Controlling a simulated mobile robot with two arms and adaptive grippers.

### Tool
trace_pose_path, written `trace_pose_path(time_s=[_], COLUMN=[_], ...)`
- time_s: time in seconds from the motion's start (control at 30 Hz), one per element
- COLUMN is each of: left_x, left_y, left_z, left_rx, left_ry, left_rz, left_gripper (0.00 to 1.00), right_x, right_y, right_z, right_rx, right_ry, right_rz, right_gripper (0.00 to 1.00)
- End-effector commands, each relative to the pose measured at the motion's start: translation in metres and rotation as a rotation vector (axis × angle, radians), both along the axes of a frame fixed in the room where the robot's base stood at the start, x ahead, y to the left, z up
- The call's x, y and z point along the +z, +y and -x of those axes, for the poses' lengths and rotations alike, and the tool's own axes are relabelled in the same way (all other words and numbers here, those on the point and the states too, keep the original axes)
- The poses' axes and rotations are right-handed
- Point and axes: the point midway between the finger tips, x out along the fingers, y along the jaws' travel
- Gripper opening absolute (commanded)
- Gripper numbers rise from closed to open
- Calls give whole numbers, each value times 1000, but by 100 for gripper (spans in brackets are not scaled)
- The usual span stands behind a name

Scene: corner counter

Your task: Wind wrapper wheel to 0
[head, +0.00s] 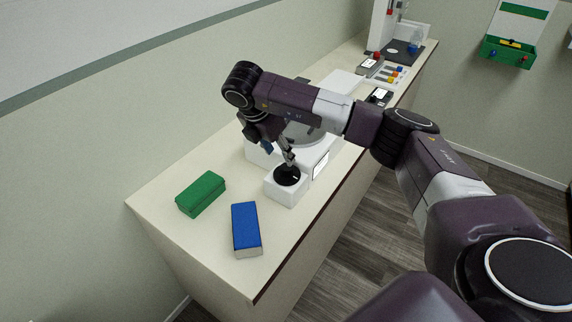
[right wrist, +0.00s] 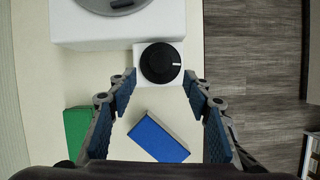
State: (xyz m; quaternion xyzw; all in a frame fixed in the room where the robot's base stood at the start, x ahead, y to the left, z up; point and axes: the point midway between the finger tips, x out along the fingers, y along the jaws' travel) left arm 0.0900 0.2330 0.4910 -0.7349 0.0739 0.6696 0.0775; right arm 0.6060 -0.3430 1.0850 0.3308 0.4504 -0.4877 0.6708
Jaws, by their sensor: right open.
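The wrapper wheel is a round black knob (head: 286,175) with a white mark, on top of a small white block on the counter. In the right wrist view the knob (right wrist: 160,63) lies just beyond and between the fingertips, its white mark pointing right. My right gripper (head: 288,156) is above the knob, pointing down; the right wrist view shows its fingers (right wrist: 158,77) spread apart with nothing between them. In the head view the gripper hides part of the knob's far side. My left gripper is not in view.
A larger white machine with a round grey top (head: 305,133) stands directly behind the knob block. A green block (head: 201,194) and a blue block (head: 246,230) lie on the counter (head: 180,238) nearby. Other devices stand farther back along the counter.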

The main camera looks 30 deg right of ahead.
Motion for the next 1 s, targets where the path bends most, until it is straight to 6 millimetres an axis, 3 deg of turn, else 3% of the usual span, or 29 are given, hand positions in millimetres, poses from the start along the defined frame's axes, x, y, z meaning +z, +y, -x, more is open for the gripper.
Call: trace_pose_path(time_s=[0.13, 0.4, 0.6, 0.9, 1.0], left_x=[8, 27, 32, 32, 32], left_y=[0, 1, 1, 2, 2], left_z=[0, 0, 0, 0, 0], left_rx=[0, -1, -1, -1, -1], left_ry=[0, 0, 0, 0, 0], left_rz=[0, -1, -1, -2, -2], left_gripper=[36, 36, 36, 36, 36], right_x=[-8, -48, -67, -71, -70], right_y=[-9, -24, -30, -31, -31], right_z=[0, -4, -7, -8, -8], right_rx=[-14, -11, -8, -6, -7], right_ry=[4, 5, 4, 1, 1], right_rz=[14, 11, 10, 9, 8], right_gripper=[46, 46, 46, 46, 35])
